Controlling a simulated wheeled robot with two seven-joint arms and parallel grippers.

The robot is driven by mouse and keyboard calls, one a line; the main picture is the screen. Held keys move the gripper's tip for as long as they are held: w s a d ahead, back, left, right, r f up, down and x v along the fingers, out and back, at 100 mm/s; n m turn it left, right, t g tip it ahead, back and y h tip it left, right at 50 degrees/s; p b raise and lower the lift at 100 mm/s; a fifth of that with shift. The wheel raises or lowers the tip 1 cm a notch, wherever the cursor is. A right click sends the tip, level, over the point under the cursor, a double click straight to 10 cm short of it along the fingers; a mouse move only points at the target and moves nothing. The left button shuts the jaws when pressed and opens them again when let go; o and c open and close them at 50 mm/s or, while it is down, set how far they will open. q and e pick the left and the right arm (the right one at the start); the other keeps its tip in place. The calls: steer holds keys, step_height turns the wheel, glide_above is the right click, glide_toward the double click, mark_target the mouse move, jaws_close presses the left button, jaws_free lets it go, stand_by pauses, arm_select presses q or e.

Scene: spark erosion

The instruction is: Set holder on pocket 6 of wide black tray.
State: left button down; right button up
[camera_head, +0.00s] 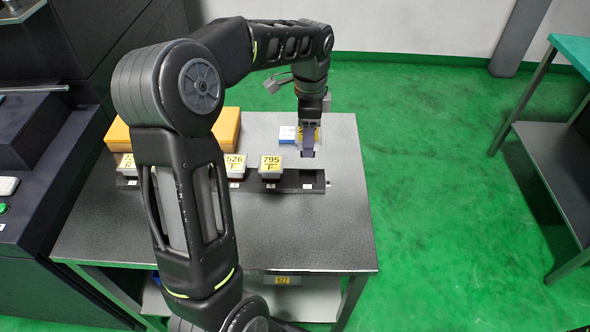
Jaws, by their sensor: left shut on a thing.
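The wide black tray (292,186) lies on the grey table, partly behind my left arm. Holders with yellow labels stand in it, among them one marked 795 F (270,165) and one marked 526 F (235,164). The pocket at the tray's right end looks empty. My left gripper (309,148) points down just behind and above that end, shut on a holder (318,136). Only part of the held holder's yellow label shows; the fingers hide the rest. I cannot tell its height above the table. My right gripper is not in view.
A blue and white box (287,135) is just left of my left gripper. A yellow-orange box (228,127) stands behind the tray's left part. The grey table (300,235) is clear in front of the tray. Dark machinery stands at the left, a green-topped bench (574,50) at the right.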

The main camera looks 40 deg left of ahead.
arm_select(q)
steer(key=shift+d+r, duration=0.15)
steer(key=shift+d, duration=0.2)
steer(key=shift+a+f, duration=0.15)
steer(key=shift+f, duration=0.35)
steer(key=shift+f+p, duration=0.35)
steer(key=shift+f, duration=2.35)
step_height(320, 180, down, 3)
steer(key=shift+f, duration=0.4)
steer(key=shift+f, duration=0.1)
steer(key=shift+c, duration=2.4)
jaws_free()
